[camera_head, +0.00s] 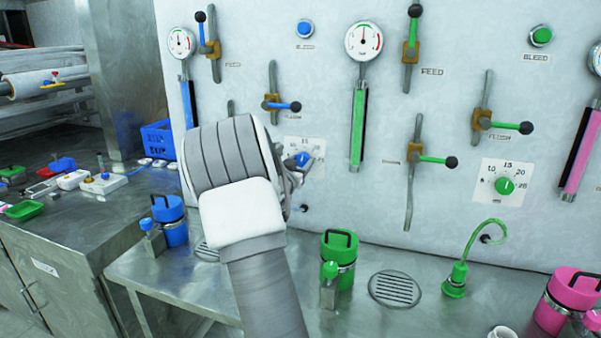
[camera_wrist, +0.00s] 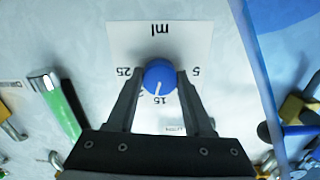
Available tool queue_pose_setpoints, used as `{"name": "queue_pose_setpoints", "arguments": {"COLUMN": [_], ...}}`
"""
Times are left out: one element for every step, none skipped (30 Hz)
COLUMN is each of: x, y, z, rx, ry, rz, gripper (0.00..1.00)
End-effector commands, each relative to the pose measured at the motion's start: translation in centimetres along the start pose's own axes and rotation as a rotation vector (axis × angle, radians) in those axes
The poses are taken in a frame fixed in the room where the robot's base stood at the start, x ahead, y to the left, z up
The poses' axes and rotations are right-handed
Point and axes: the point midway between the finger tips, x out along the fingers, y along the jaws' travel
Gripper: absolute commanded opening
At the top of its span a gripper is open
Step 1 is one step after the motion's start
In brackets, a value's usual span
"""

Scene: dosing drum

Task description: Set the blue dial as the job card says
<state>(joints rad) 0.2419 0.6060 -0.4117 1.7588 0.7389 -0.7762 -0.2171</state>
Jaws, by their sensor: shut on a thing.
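The blue dial (camera_head: 302,158) sits on a white scale plate on the wall panel, partly behind my gripper (camera_head: 308,162). In the wrist view the blue dial (camera_wrist: 160,74) is between the two fingers of my gripper (camera_wrist: 160,80), which are shut on its sides. The scale plate (camera_wrist: 180,38) appears upside down there, marked "ml", with 5, 15 and 25 readable; the 10 and 20 are partly covered by the fingers. The dial's white pointer line aims at about the 15. I cannot make out a job card in either view.
A green dial (camera_head: 505,186) is on the panel at right. Below stand a blue canister (camera_head: 170,222), a green canister (camera_head: 340,248) and a pink canister (camera_head: 566,300) on the steel bench.

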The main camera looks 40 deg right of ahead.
Motion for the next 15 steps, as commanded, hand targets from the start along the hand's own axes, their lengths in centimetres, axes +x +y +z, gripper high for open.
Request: {"name": "queue_pose_setpoints", "arguments": {"x": [0.00,0.00,0.00,0.01,0.02,0.02,0.02,0.02,0.02,0.01,0.00,0.00,0.00,0.01,0.00], "y": [0.06,0.07,0.09,0.10,0.10,0.12,0.12,0.11,0.10,0.10,0.10,0.08,0.07,0.06,0.07], "z": [0.63,0.62,0.59,0.61,0.62,0.55,0.52,0.53,0.56,0.56,0.53,0.52,0.52,0.51,0.49], "rx": [0.047,0.076,0.113,0.142,0.171,0.209,0.239,0.266,0.304,0.333,0.362,0.400,0.427,0.456,0.495], "ry": [0.003,0.004,0.005,0.004,0.003,0.004,0.005,0.005,0.003,0.003,0.003,0.004,0.004,0.003,0.003], "rz": [-0.001,-0.001,-0.001,-0.001,0.000,0.000,0.000,-0.001,-0.001,-0.001,-0.001,-0.001,-0.001,-0.001,-0.001], "gripper": [0.00,0.00,0.00,0.00,0.00,0.00,0.00,0.00,0.00,0.00,0.00,0.00,0.00,0.00,0.00]}}
